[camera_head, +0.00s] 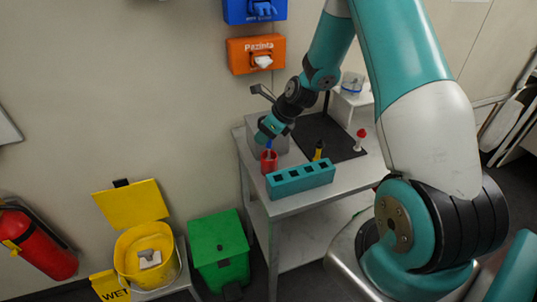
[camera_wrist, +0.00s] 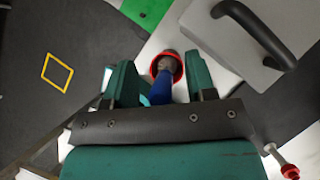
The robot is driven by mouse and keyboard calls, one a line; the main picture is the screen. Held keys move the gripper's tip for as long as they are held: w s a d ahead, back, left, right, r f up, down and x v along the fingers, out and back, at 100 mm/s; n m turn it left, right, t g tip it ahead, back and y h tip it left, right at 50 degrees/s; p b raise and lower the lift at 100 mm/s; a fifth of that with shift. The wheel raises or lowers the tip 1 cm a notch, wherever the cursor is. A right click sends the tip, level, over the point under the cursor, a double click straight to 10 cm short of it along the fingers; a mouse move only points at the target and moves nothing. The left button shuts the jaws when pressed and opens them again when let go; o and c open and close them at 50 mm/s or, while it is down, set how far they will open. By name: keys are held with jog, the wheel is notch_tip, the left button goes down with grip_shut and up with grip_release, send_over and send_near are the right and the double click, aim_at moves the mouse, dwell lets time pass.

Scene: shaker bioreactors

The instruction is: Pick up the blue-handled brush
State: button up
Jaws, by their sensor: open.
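The blue-handled brush (camera_wrist: 160,88) stands in a red cup (camera_wrist: 168,62) in the wrist view. Its blue handle is nearest the camera and its greyish end sits inside the cup. My gripper (camera_wrist: 161,75) is open, with one teal finger on each side of the handle. I cannot tell whether either finger touches it. In the head view, the red cup (camera_head: 269,163) stands on the grey table, with a bit of the blue handle (camera_head: 268,145) showing above it. My gripper (camera_head: 268,136) is right above the cup and hides part of the brush.
A teal block with square holes (camera_head: 300,180) lies in front of the cup. A yellow-and-black item (camera_head: 318,151) and a red-topped white item (camera_head: 360,139) stand to the right. A grey box with a black handle (camera_wrist: 235,50) is close beside the cup.

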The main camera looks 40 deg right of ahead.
grip_shut()
jog(key=shift+r, duration=0.15)
